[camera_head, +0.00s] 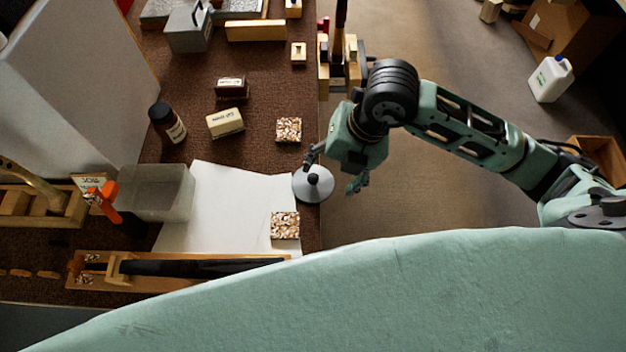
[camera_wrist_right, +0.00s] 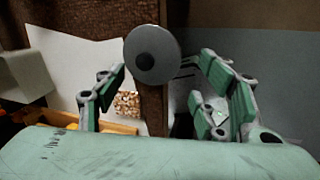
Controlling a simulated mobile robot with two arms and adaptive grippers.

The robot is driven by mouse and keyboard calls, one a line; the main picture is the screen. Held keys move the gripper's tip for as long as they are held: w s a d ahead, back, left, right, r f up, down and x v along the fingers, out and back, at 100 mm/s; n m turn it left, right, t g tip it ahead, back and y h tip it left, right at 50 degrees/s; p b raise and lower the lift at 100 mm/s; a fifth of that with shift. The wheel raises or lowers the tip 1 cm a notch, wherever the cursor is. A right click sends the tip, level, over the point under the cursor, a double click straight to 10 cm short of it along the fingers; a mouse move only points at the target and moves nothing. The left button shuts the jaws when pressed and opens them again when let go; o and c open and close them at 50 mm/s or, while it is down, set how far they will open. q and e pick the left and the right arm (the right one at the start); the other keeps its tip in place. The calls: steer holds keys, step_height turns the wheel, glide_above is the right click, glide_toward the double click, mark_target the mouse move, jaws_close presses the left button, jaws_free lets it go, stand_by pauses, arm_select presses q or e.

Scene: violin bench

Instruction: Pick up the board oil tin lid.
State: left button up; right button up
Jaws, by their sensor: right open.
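The board oil tin lid looks to be the round grey disc with a black knob (camera_head: 300,192) at the right edge of the bench, partly past that edge. It also shows in the right wrist view (camera_wrist_right: 136,42), top centre, beyond the fingers. My right gripper (camera_head: 332,173) is open and empty at the lid's upper right, one finger near its top rim and the other to its right. In the wrist view the two fingers (camera_wrist_right: 162,78) stand apart with the lid not between their pads. My left gripper is not in view.
A white sheet (camera_head: 215,215) lies left of the lid. Small speckled blocks lie above (camera_head: 289,130) and below (camera_head: 285,225) it. A long wooden tray (camera_head: 100,281) lies nearest me. A dark bottle (camera_head: 166,122) and boxes stand farther left. Open floor (camera_head: 440,190) is right.

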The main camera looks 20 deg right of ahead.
mark_target(320, 184)
steer(key=x, duration=0.5)
steer(key=shift+w+a+p, duration=0.2)
steer(key=shift+a+p, duration=0.1)
steer(key=shift+a, duration=0.05)
steer(key=c, duration=0.9)
steer(key=shift+r, duration=0.1)
